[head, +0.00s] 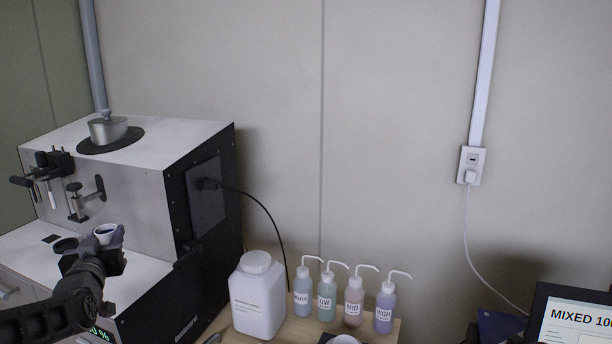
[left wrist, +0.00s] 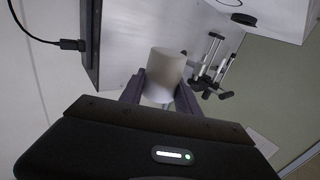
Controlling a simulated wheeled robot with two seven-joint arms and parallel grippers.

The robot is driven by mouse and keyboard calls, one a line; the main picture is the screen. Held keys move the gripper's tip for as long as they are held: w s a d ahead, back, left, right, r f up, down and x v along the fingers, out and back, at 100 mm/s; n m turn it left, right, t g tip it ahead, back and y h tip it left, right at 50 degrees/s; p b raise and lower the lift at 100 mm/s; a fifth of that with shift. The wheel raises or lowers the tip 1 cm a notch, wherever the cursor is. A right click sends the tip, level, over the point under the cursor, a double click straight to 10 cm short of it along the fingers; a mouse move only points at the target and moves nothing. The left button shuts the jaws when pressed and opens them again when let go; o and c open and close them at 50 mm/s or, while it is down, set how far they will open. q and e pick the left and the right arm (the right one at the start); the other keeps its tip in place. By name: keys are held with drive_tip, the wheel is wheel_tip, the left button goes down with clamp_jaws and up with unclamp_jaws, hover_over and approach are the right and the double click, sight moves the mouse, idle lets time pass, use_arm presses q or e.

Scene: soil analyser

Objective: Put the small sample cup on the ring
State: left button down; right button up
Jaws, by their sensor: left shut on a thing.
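My right gripper is not in view.
The analyser (head: 120,185) carries a lidded metal pot (head: 108,129) on top, and fittings (head: 84,200) jut from its front above the ledge. A white jug (head: 258,297) and several wash bottles (head: 327,296) stand to its right. A screen (head: 578,322) is at lower right.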

use_arm(q)
drive_tip(key=s+d+f+m+h, duration=0.1)
drive_tip(key=d+f+m+h, duration=0.1)
drive_tip(key=d+f, duration=0.9)
drive_tip(key=s+d+f+m+t+h, duration=0.1)
drive_tip(key=s+d+f+h, duration=0.1)
drive_tip(key=d+f, duration=0.9)
drive_tip(key=d+h, duration=0.1)
drive_tip(key=d, duration=0.5)
drive_tip(key=shift+d+m+h, duration=0.3)
drive_tip(key=shift+m+h, duration=0.1)
drive_tip(key=shift+r, duration=0.1)
